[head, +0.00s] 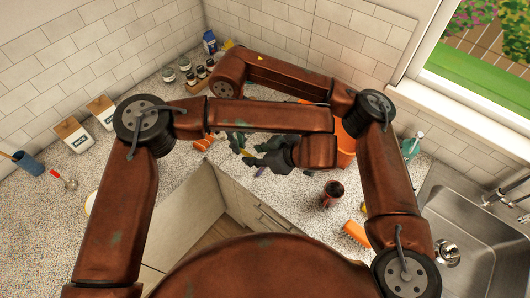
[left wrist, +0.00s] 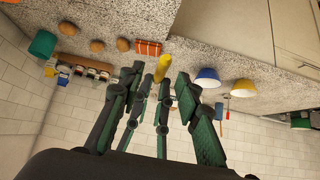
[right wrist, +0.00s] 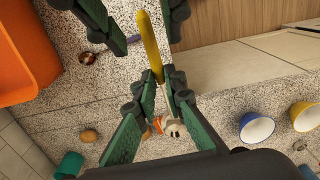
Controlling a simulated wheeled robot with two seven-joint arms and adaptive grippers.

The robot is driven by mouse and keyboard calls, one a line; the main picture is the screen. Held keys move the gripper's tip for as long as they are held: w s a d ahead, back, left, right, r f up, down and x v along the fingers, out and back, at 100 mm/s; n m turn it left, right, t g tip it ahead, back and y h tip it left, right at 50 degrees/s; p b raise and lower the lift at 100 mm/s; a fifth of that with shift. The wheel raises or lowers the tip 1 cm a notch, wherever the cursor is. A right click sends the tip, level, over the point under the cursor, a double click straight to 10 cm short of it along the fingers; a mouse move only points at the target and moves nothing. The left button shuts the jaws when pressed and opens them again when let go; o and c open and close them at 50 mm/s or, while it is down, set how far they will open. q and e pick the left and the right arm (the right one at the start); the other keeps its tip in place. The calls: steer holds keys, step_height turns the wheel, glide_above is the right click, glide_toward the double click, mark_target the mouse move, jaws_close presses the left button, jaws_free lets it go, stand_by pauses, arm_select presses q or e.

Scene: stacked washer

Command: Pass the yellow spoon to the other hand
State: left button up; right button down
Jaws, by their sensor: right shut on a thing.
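The yellow spoon (right wrist: 150,45) is in the fingers of my right gripper (right wrist: 163,85), its yellow handle sticking out past the fingertips; it also shows in the left wrist view (left wrist: 163,67). My right gripper is shut on the spoon. My left gripper (left wrist: 156,82) is open, its two fingers on either side of the handle and of the right fingers, apart from the spoon. In the head view the two grippers meet over the counter, and the arms hide much of the spoon.
An orange bin (right wrist: 25,55) stands close by. A blue bowl (left wrist: 206,78) and a yellow bowl (left wrist: 238,86) are on the counter. A dark red cup (head: 332,190) and an orange brush (head: 355,233) lie near the sink (head: 480,245). Jars (head: 186,72) line the back wall.

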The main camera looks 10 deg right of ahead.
arm_select(q)
steer(key=shift+x, duration=0.9)
jaws_close()
arm_select(e)
steer(key=c, duration=1.9)
jaws_free()
steer(key=shift+r, duration=0.1)
